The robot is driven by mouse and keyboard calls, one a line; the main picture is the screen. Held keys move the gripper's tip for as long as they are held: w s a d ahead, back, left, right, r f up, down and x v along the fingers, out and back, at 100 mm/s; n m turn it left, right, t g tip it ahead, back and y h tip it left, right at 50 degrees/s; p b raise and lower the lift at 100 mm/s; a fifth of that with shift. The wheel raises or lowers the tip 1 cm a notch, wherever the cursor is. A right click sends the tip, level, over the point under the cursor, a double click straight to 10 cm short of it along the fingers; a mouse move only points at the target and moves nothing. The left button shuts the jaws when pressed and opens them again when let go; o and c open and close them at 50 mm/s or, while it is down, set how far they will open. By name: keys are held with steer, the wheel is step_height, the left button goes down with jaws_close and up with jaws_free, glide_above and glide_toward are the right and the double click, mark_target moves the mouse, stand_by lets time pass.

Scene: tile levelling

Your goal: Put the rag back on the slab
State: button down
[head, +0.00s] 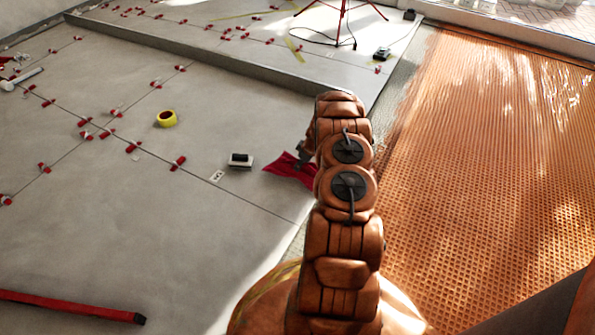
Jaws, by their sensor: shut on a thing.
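The rag is a red cloth (291,168), seen just left of my arm in the head view. My gripper (303,152) is mostly hidden behind my orange arm; only a dark part of it shows at the upper right of the rag. It is shut on the rag. The rag spreads down and left from the gripper, over the grey slab (240,215) near its right edge. I cannot tell whether the rag touches the slab.
A small black-and-white block (240,161) and a white card (216,176) lie left of the rag. Orange ribbed flooring (490,180) is at right. A red tripod (341,20) stands at the back.

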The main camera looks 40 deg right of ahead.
steer(key=shift+w+d+f, duration=0.1)
steer(key=shift+w, duration=0.55)
steer(key=shift+f, duration=0.1)
step_height(320, 180, down, 3)
steer(key=b, duration=0.2)
steer(key=shift+f+b, duration=0.2)
steer(key=shift+b, duration=0.1)
steer(key=shift+r, duration=0.1)
steer(key=c, duration=0.8)
jaws_free()
